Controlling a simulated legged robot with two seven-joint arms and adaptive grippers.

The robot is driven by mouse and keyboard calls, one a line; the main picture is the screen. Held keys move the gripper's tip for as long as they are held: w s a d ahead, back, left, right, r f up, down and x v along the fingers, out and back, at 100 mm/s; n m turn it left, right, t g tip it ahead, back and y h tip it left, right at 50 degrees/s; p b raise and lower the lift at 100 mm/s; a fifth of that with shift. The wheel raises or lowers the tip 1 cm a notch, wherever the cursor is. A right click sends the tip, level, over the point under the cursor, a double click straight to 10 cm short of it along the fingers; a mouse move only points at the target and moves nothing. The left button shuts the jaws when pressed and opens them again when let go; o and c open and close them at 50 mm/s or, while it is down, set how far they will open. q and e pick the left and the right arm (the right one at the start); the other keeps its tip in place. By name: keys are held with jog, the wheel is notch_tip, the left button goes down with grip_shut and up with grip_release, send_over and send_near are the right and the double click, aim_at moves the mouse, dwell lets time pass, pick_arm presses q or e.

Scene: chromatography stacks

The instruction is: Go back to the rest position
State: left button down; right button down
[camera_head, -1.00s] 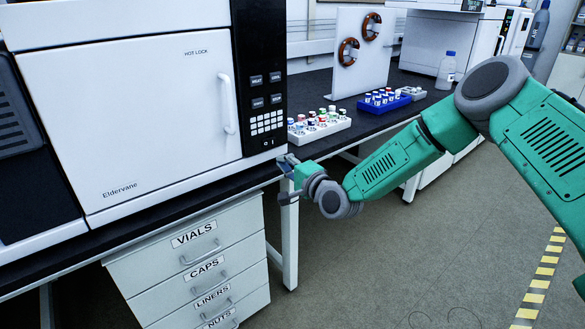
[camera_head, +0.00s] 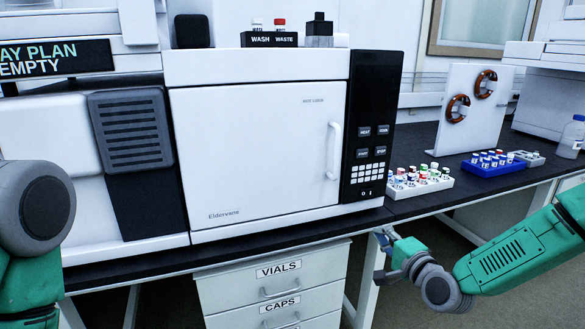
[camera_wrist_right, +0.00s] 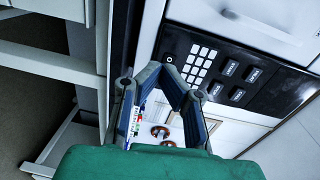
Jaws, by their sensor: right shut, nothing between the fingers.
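My right arm comes in from the lower right in the head view. Its gripper (camera_head: 382,238) is at the bench's front edge, below the right side of the white Eldervane oven (camera_head: 262,150), and holds nothing. In the right wrist view the gripper's two fingers (camera_wrist_right: 160,72) come together at their tips, with the oven's keypad (camera_wrist_right: 198,62) beyond them. Part of my left arm (camera_head: 40,215) shows at the left edge of the head view; its gripper is out of the picture.
A white rack of colour-capped vials (camera_head: 418,187) and a blue rack (camera_head: 492,170) stand on the dark bench (camera_head: 460,196), right of the oven. A white panel with two brown coils (camera_head: 468,128) stands behind. A drawer cabinet (camera_head: 275,290) is under the bench.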

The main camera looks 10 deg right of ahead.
jog(key=s+a+f+n+g, duration=0.4)
jog(key=s+f+g, duration=0.1)
jog(key=s+f, duration=0.55)
jog(key=s+a+f+n+g, duration=0.3)
jog(key=s+f+n+g, duration=0.15)
jog(key=s+f, duration=0.55)
jog(key=s+d+f+n+g+h, duration=0.1)
jog(key=s+d+n+g+h, duration=0.1)
jog(key=s, duration=0.9)
jog(key=s+d+f+n+g+h, duration=0.1)
jog(key=s+d+n+g, duration=0.3)
jog(key=s, duration=0.8)
jog(key=shift+s+d+n+h, duration=0.2)
jog(key=shift+d+n+h, duration=0.35)
jog(key=shift+d, duration=0.45)
jog(key=shift+g, duration=0.25)
